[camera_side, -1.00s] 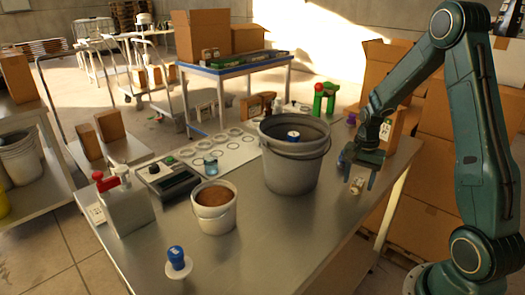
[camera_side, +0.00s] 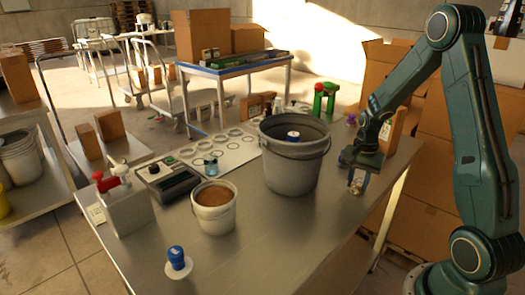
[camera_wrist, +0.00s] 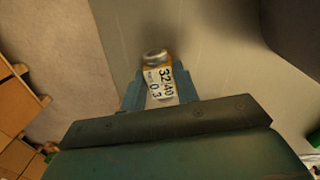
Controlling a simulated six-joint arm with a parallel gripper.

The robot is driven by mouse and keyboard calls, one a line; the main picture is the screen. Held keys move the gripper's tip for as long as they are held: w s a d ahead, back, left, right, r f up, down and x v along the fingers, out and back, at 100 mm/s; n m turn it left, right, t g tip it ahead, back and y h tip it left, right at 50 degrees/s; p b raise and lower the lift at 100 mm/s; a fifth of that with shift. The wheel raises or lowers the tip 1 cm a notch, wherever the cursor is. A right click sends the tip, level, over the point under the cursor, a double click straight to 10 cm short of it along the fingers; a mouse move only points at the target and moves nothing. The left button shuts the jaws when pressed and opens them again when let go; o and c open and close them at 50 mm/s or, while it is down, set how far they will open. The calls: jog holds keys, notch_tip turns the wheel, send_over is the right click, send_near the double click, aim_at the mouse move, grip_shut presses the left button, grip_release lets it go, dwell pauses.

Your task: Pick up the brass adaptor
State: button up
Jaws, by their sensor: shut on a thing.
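The brass adaptor (camera_wrist: 157,75) is a small metal fitting with a silvery ring end and a label with printed numbers. It lies between the two blue-green fingers of my gripper (camera_wrist: 160,95) in the wrist view. In the side view my gripper (camera_side: 357,184) is low over the right part of the metal table, with the adaptor (camera_side: 358,187) small between its fingertips. My gripper is shut on it. The fingers cover part of its sides. I cannot tell whether it touches the tabletop.
A large grey bucket (camera_side: 291,170) stands close left of my gripper. Left of it are a small bucket (camera_side: 214,212) with brown contents, a blue-topped stamp (camera_side: 177,262), a scale (camera_side: 168,182) and a dispenser (camera_side: 126,207).

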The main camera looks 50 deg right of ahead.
aim_at(357, 183)
notch_tip(357, 183, up, 20)
dwell(1.0)
jog(key=shift+a, duration=0.1)
dwell(0.4)
